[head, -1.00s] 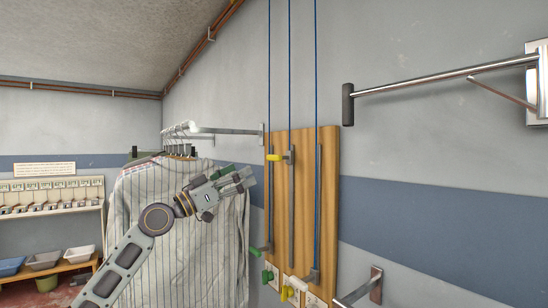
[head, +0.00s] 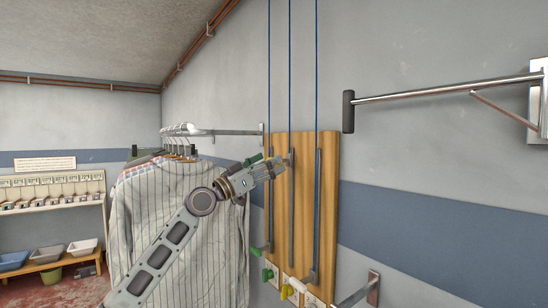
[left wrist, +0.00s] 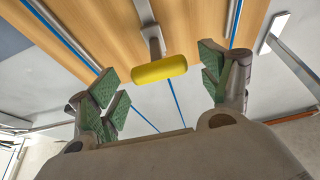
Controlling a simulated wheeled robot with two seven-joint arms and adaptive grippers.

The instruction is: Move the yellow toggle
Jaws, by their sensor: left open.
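The yellow toggle (left wrist: 159,69) is a rounded bar on a grey stem in the left wrist view. It sits between the green-padded fingers of my left gripper (left wrist: 163,88), with a gap on each side. In the head view my left gripper (head: 274,166) is at the upper part of the wooden board (head: 330,200) and hides the toggle. The gripper is open, and the stem runs to the middle metal rail (head: 291,215). My right gripper is in neither view.
Blue cords (head: 290,70) run up from the board. Green handles (head: 267,275) and a white handle (head: 298,285) are at its lower end. Striped shirts (head: 165,225) hang left of the board. A metal bar (head: 440,87) juts from the wall at upper right.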

